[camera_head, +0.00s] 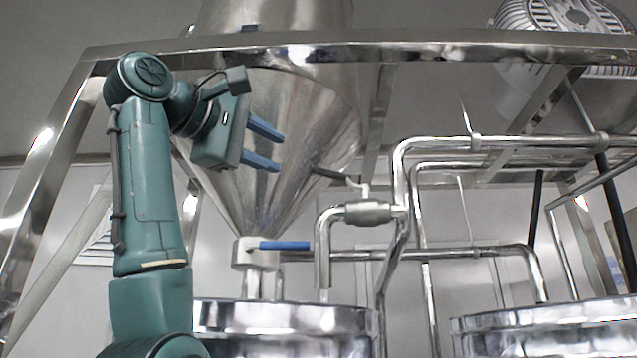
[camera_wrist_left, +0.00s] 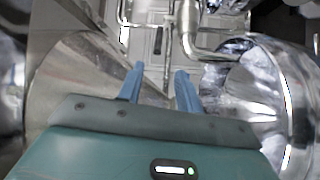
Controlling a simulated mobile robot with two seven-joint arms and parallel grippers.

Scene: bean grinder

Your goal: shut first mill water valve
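A water pipe with a valve body (camera_head: 368,212) runs beside the steel hopper cone, right of centre in the head view. Its lever (camera_head: 328,172) has a dark grip and points up and left from the valve. A second valve with a blue handle (camera_head: 285,245) sits under the cone, handle level and pointing right. My left gripper (camera_head: 281,152) is open and empty in front of the cone, left of the dark lever and above the blue handle. Its blue fingers are apart in the left wrist view (camera_wrist_left: 160,70), with a bent pipe (camera_wrist_left: 190,38) beyond them. My right gripper is not in view.
The hopper cone (camera_head: 290,110) stands behind my left gripper. A steel frame beam (camera_head: 420,48) crosses above. Round steel drums (camera_head: 290,318) and (camera_head: 550,325) stand below. Several pipes (camera_head: 440,150) fill the right side.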

